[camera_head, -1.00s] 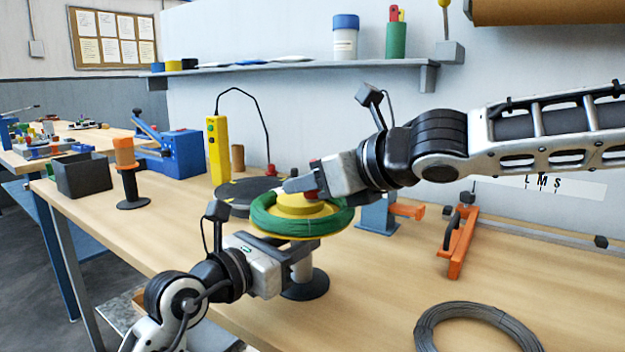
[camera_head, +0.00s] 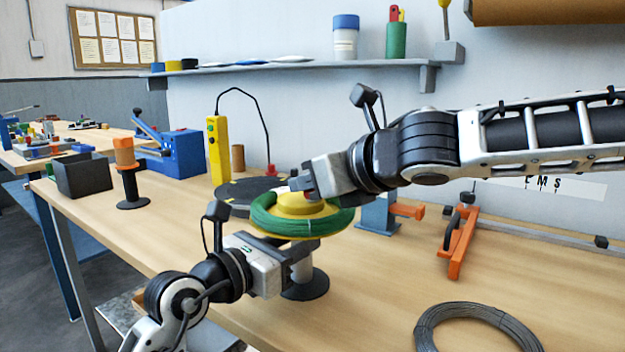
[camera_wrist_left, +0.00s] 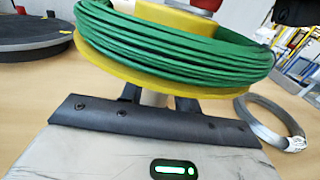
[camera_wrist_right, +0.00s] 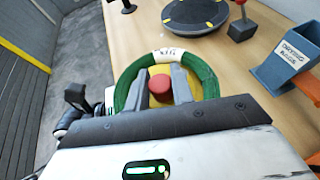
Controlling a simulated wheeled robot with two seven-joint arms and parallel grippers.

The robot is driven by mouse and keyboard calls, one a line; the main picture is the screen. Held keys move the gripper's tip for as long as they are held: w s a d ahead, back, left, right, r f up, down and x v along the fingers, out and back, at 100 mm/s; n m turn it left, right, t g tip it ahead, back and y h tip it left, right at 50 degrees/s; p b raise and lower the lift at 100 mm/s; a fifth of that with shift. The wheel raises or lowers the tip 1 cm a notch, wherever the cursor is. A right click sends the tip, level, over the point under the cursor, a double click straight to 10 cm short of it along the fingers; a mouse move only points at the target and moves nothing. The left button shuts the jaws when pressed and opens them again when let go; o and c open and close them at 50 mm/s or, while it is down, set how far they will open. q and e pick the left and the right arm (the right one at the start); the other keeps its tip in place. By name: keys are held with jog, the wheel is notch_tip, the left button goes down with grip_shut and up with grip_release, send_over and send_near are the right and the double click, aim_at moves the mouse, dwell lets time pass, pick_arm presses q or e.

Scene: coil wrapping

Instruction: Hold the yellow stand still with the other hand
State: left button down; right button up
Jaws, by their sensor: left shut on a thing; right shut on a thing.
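The yellow stand (camera_head: 303,204) has a round plate on a post above a dark foot (camera_head: 305,286). A green coil (camera_head: 272,221) lies on the plate around the yellow hub. My left gripper (camera_wrist_left: 157,100) is shut on the stand's post, just under the plate; its fingers are mostly hidden in the head view. My right gripper (camera_wrist_right: 161,84) is above the hub, with a red round piece (camera_wrist_right: 160,85) between its fingers. A white lettered piece (camera_wrist_right: 168,54) sits at the coil's far side. Whether it touches the fingers is unclear.
A dark turntable (camera_head: 246,192) lies close behind the stand. A blue holder (camera_head: 378,215) and an orange clamp (camera_head: 459,245) stand to the right. A grey wire coil (camera_head: 478,330) lies front right. Bare tabletop lies between the stand and that coil.

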jog(key=m+t+h, duration=0.2)
jog(key=m+h, duration=0.2)
jog(key=shift+a+f, duration=0.15)
jog(key=m+h, duration=0.5)
jog(key=h, duration=0.1)
jog(key=shift+m+t, duration=0.3)
jog(key=shift+t, duration=0.1)
jog(key=m+g+h, duration=0.2)
jog(key=m+h, duration=0.3)
jog(key=h, duration=0.1)
jog(key=shift+m+h, duration=0.3)
jog(key=shift+d+m+g+h, duration=0.2)
jog(key=shift+m+g+h, duration=1.4)
jog(key=shift+m+g, duration=0.3)
jog(key=shift+m, duration=0.3)
jog(key=o, duration=1)
jog(key=shift+n, duration=0.4)
